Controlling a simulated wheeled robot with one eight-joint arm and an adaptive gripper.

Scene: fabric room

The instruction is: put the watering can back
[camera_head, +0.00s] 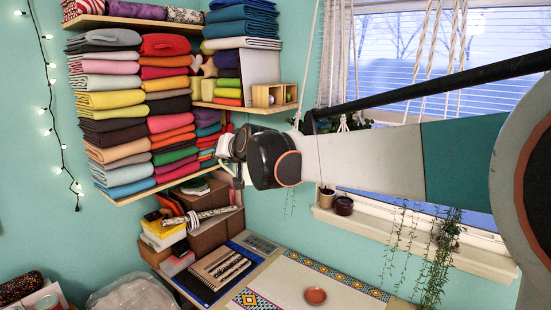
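I cannot make out a watering can in this view. My arm reaches in from the right, and my gripper (229,165) is at its far end, in front of the shelves of folded fabric. The gripper is small and seen partly from behind the dark wrist. I cannot tell whether its fingers are open or shut, or whether they hold anything. A small terracotta saucer (316,295) lies on the patterned runner on the table below.
Folded fabrics (122,142) fill the corner shelves. Boxes and notebooks (219,266) crowd the table's left side. The windowsill (375,229) carries a brown pot (327,198), a dark jar (343,205) and a trailing plant (440,255). The table runner (287,276) is mostly clear.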

